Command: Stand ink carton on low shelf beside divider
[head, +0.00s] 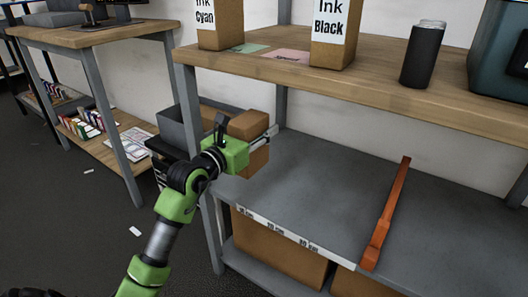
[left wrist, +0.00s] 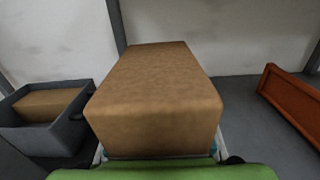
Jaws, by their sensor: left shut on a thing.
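My left gripper (head: 240,152) is shut on a plain brown carton (head: 252,126), at the left end of the grey low shelf (head: 315,185). In the left wrist view the carton (left wrist: 155,98) fills the middle, with its top and near face showing and no label visible. I cannot tell whether it touches the shelf. The orange divider (head: 388,215) stands on the low shelf to the right, well apart from the carton; it also shows at the right of the left wrist view (left wrist: 292,98). My right gripper is not in view.
Cartons marked Ink Cyan (head: 219,30) and Ink Black (head: 332,42) stand on the wooden shelf (head: 300,78) above, with a black cylinder (head: 423,55). A grey bin (head: 178,130) lies left of the post. The low shelf is clear between carton and divider.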

